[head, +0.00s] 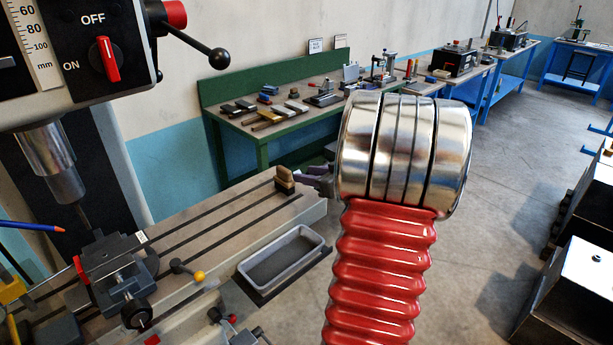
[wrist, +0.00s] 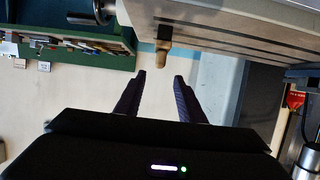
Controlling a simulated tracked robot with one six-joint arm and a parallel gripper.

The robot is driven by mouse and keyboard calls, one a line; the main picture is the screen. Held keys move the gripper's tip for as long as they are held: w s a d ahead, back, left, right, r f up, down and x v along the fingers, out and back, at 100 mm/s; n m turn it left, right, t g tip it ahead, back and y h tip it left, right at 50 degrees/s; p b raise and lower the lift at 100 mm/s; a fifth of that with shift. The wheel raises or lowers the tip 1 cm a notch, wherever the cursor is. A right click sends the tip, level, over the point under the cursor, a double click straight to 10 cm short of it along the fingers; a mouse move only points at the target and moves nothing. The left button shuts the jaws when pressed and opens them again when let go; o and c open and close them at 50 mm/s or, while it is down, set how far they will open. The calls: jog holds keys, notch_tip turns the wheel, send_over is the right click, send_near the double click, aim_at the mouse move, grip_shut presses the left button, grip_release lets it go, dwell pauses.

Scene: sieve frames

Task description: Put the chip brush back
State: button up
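The chip brush (head: 284,181), a small block with tan and darker brown parts, is at the right end of the slotted drill table (head: 215,215). In the wrist view the brush (wrist: 163,48) shows at the table's edge, just beyond and between my fingertips. My gripper (wrist: 159,77) is open, with two dark fingers apart and nothing between them. In the head view my gripper (head: 312,181) is just right of the brush, partly hidden behind my arm. I cannot tell whether a finger touches the brush.
A drill press (head: 75,55) stands over a vice (head: 118,270) at left. A green bench (head: 262,150) with tools is behind.

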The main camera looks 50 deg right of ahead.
dwell(0.4)
jog(key=w+a+r+g+h, duration=0.1)
jog(key=w+a+r+h, duration=0.3)
jog(key=w+a+r, duration=0.3)
jog(key=s+a+r+m+g+h, duration=0.15)
jog(key=a+r, duration=0.25)
jog(key=a, duration=0.5)
jog(key=s+a+f+n+g+y, duration=0.1)
jog(key=s+a+f+g+y, duration=0.1)
jog(key=s+a, duration=0.4)
jog(key=s+a+f+g+y, duration=0.2)
jog(key=s+a, duration=0.5)
jog(key=a, duration=0.7)
jog(key=s+a+f+n+g+y, duration=0.1)
jog(key=s+a+f+g+y, duration=0.1)
jog(key=s+a, duration=0.4)
jog(key=a+f+y, duration=0.1)
jog(key=a, duration=0.2)
jog(key=shift+s+a+f+n, duration=0.15)
jog(key=shift+s+a+n, duration=0.2)
jog(key=shift+a, duration=0.05)
jog(key=shift+c, duration=0.6)
